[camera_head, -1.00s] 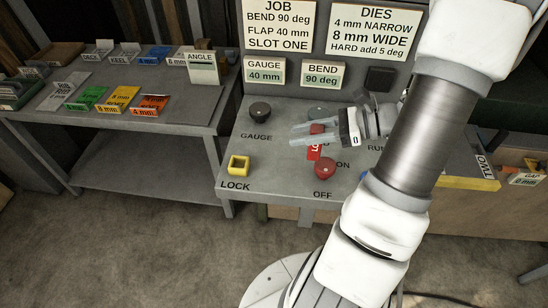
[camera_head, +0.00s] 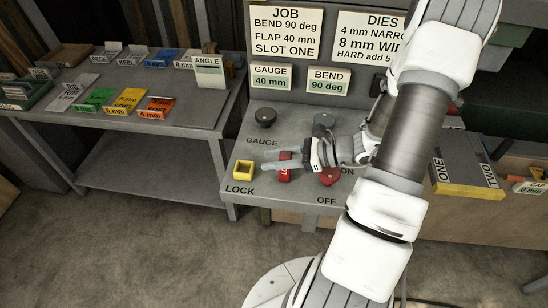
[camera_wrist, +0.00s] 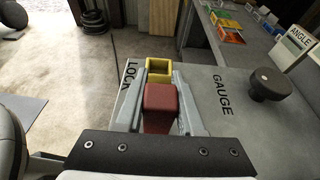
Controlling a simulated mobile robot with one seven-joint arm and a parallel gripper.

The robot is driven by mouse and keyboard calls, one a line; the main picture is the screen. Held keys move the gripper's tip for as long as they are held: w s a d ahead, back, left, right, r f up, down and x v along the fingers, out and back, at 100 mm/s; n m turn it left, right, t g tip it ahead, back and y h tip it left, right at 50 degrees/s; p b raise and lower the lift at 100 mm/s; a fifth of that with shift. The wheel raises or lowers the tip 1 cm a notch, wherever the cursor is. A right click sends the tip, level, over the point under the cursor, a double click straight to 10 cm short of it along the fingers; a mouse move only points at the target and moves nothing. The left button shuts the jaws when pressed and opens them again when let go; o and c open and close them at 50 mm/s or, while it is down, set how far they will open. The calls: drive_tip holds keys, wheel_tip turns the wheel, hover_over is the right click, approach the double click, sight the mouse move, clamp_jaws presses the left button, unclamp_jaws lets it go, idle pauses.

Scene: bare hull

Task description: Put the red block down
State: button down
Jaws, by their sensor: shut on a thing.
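The red block (camera_head: 285,169), with white lettering on its side, is held between the two fingers of my gripper (camera_head: 271,160) above the grey control panel. In the wrist view the red block (camera_wrist: 161,99) sits between both fingers, and its lower end is partly hidden by the gripper body. The yellow square frame marked LOCK (camera_head: 243,169) is just left of the fingertips. In the wrist view the yellow frame (camera_wrist: 159,68) shows just beyond the block, open at the top. I cannot tell the block's exact height above the panel.
A red knob (camera_head: 330,177) by OFF stands right of the block. A dark GAUGE knob (camera_head: 265,117) and another dark knob (camera_head: 323,120) stand behind. A side table (camera_head: 130,110) with coloured labelled pieces is at left. The panel's front edge is close to the yellow frame.

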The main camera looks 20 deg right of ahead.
drive_tip(key=shift+f, duration=0.15)
drive_tip(key=c, duration=0.5)
unclamp_jaws()
drive_tip(key=shift+d+r, duration=0.2)
drive_tip(key=shift+r, duration=0.05)
drive_tip(key=b+v, duration=0.1)
drive_tip(key=v, duration=1)
drive_tip(key=shift+s+d, duration=0.25)
